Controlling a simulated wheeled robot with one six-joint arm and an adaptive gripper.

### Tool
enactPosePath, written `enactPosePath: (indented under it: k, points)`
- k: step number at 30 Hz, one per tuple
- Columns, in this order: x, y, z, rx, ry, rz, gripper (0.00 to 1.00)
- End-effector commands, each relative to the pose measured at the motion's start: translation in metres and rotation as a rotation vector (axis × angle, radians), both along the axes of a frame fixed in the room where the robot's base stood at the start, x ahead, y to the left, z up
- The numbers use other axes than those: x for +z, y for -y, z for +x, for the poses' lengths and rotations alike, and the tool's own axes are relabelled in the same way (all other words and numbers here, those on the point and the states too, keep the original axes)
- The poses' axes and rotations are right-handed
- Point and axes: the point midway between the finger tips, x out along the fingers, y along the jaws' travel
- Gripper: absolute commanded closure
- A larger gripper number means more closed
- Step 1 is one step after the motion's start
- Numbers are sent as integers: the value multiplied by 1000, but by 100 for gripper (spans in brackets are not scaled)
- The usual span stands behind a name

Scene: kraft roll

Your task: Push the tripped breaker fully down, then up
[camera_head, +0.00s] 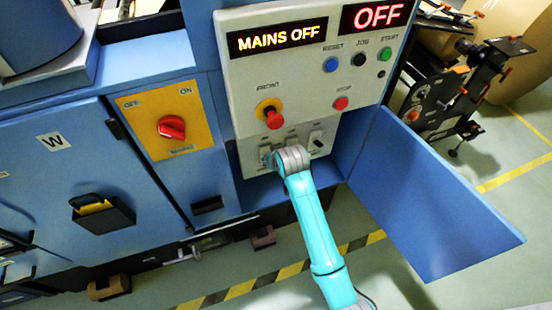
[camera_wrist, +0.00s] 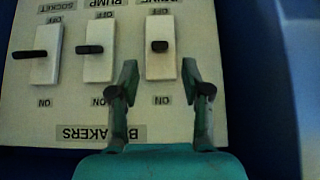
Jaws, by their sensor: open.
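The breaker panel shows upside down in the wrist view, with three white breakers carrying black levers. The right breaker (camera_wrist: 161,66) has a partly cut-off label, and its short lever (camera_wrist: 160,46) is seen nearly end-on. The PUMP breaker (camera_wrist: 98,66) and the SOCKET breaker (camera_wrist: 46,72) stand to its left. All three levers look near mid-travel; I cannot tell which is tripped. My gripper (camera_wrist: 160,70) is open and empty, its fingertips on either side of the right breaker, nothing between them touching the lever. In the head view my wrist (camera_head: 291,160) hides part of the breaker row.
Above the breakers are a red front knob (camera_head: 273,117), a red stop button (camera_head: 341,103) and displays reading MAINS OFF (camera_head: 282,37) and OFF (camera_head: 378,15). A yellow plate with a red rotary switch (camera_head: 172,128) is left. An open blue door (camera_head: 435,195) stands right.

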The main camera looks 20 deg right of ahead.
Motion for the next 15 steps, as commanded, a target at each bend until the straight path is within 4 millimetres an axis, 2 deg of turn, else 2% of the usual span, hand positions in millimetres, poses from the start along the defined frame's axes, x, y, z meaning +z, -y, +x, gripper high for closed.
enactPosePath:
  k: [1,7,15]
  points:
    - [9,0,-6,0,4,0,52]
    - [31,0,-24,0,2,0,52]
    - [40,0,-32,0,0,0,52]
